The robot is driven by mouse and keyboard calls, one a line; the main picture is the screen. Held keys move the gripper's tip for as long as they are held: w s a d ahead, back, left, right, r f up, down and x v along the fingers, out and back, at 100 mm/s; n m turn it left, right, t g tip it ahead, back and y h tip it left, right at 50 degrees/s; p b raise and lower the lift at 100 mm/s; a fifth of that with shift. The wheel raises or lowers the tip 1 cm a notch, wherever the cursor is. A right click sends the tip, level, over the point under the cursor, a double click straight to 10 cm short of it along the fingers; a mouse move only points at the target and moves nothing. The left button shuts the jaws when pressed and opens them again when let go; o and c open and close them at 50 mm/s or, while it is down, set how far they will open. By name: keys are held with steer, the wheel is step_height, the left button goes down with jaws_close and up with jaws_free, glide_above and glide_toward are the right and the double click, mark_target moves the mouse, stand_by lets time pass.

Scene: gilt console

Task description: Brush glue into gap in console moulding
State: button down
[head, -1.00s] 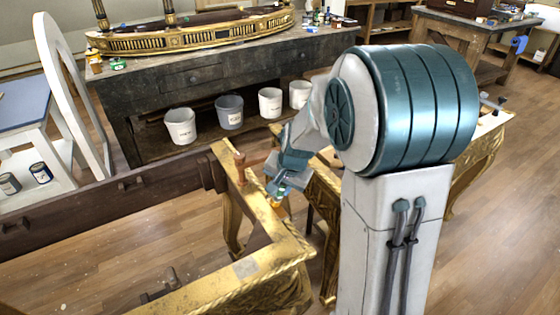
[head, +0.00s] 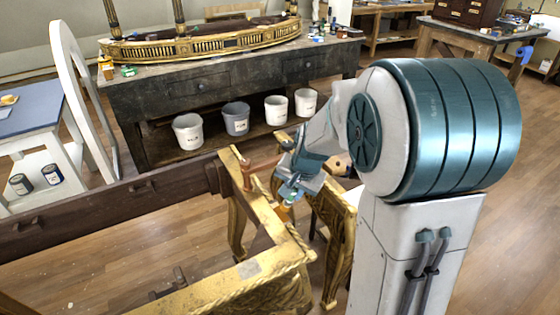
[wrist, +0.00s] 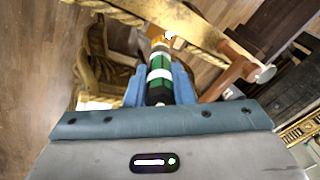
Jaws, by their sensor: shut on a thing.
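The gilt console frame (head: 262,268) stands in front of me with carved legs and a rope-like moulding along its edge. My gripper (head: 291,190) is at its right rail. In the wrist view my gripper (wrist: 160,88) is shut on a brush (wrist: 161,62) with a green and white banded handle and a dark end. The brush points away from the gripper, its orange tip close to the gilt rail (wrist: 200,42). I cannot tell whether the tip touches. In the head view the brush (head: 285,212) shows only as a small orange bit. I cannot make out the gap.
A reddish-brown bar (wrist: 226,83) with a round metal end stands at the rail, right beside the brush. A dark wooden beam (head: 110,205) runs left. Behind is a workbench (head: 230,90) with several buckets below. Floor inside the frame is mostly open.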

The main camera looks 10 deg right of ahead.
steer(key=shift+r+p, duration=0.85)
steer(key=shift+r, duration=0.7)
